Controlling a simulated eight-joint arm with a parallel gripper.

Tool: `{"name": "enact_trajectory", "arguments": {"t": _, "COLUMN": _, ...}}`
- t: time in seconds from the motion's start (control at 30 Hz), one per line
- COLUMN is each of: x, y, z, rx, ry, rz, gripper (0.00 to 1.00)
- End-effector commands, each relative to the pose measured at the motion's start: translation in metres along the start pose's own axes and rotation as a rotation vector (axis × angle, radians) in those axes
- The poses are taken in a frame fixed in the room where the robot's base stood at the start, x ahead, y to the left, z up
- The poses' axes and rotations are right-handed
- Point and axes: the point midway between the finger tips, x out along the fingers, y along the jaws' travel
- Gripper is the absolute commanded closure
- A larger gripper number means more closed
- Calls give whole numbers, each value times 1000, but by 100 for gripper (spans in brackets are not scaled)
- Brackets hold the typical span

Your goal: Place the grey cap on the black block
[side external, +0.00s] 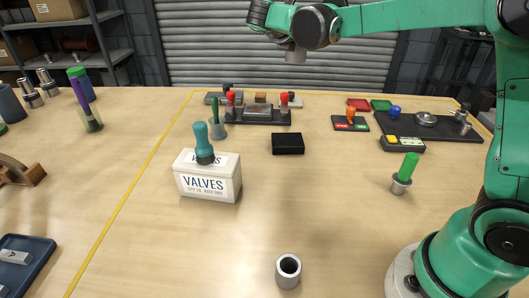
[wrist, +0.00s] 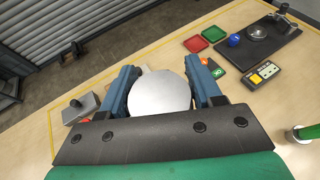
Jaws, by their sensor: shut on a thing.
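The grey cap (wrist: 160,93) is between the two blue fingers of my gripper (wrist: 162,92) in the wrist view, its round, smooth face toward the camera. In the side view the cap (side external: 296,57) hangs under my gripper (side external: 292,45), high above the table and toward the back. My gripper is shut on the cap. The black block (side external: 288,144) lies flat on the open middle of the table, well below the cap and apart from it. The block does not show in the wrist view.
A white VALVES box (side external: 208,184) with a teal-handled tool stands left of the block. Behind is a dark fixture (side external: 258,115) with red clamps. A grey hollow cylinder (side external: 288,271) stands in front. A green-handled tool (side external: 404,174) stands right. Table around the block is clear.

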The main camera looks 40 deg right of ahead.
Motion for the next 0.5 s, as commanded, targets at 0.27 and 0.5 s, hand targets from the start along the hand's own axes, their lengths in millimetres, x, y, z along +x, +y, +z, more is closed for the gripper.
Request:
{"name": "enact_trajectory", "arguments": {"t": 0.27, "x": 19, "y": 5, "z": -55, "rx": -8, "ry": -1, "rz": 21, "gripper": 100}}
{"name": "enact_trajectory", "arguments": {"t": 0.5, "x": 46, "y": 6, "z": -118, "rx": -7, "ry": -1, "rz": 19, "gripper": 100}}
